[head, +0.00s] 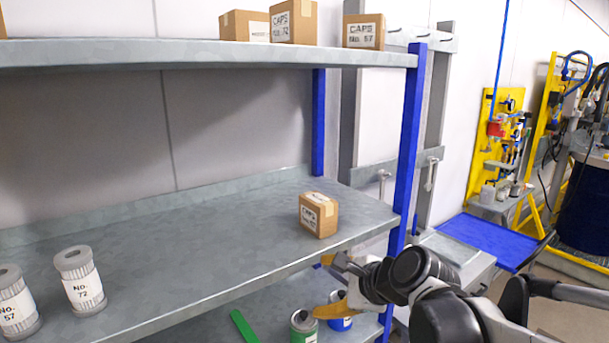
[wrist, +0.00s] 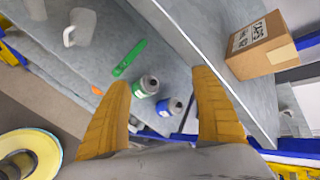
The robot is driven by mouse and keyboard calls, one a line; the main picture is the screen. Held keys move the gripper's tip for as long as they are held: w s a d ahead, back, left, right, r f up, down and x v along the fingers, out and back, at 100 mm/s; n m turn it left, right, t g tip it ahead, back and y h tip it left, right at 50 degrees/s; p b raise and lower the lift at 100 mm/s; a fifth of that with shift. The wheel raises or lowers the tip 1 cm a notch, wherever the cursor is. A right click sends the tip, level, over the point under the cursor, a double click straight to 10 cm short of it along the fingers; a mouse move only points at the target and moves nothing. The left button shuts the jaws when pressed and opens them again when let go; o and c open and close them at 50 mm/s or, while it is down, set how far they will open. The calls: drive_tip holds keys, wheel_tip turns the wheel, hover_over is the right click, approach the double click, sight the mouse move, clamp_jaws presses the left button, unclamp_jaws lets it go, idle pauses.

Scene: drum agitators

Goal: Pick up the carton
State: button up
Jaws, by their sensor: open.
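A small brown carton (head: 319,215) with a white label stands on the middle shelf (head: 190,245), close to its front edge and right end. In the wrist view the carton (wrist: 258,48) is at the upper right, outside the space between the fingers. My gripper (wrist: 163,78) is open and empty, its two yellow-orange fingers spread wide. In the head view my gripper (head: 331,287) is below and in front of the middle shelf, lower than the carton and apart from it. One finger is partly hidden there.
More cartons (head: 293,22) stand on the top shelf. Two labelled cylinders (head: 80,278) stand at the left of the middle shelf. A green-labelled can (head: 304,327), a blue can (wrist: 168,107) and a green tool (wrist: 129,58) are on the lower shelf. A blue upright (head: 406,140) stands right of the carton.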

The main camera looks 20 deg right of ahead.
sight(328, 216)
drive_tip(key=w+d+r+m+t+p, duration=0.1)
drive_tip(key=w+d+r+m+p, duration=0.1)
drive_tip(key=r+m, duration=0.1)
drive_tip(key=w+d+r+m+p, duration=0.2)
drive_tip(key=r+m, duration=0.2)
drive_tip(key=w+d+r+m+t+p, duration=0.1)
drive_tip(key=w+d+r+m+p, duration=0.1)
drive_tip(key=w+r+m, duration=0.1)
drive_tip(key=shift+d+r+m+t+p, duration=0.3)
drive_tip(key=shift+d+r+m, duration=0.05)
drive_tip(key=shift+r+m, duration=0.4)
drive_tip(key=x, duration=0.5)
drive_tip(key=shift+w+a, duration=0.1)
drive_tip(key=shift+w, duration=0.05)
drive_tip(key=x, duration=0.5)
drive_tip(key=shift+w+f, duration=0.1)
drive_tip(key=shift+w, duration=0.2)
drive_tip(key=shift+s, duration=0.15)
drive_tip(key=shift+c, duration=0.9)
drive_tip(key=c, duration=1.2)
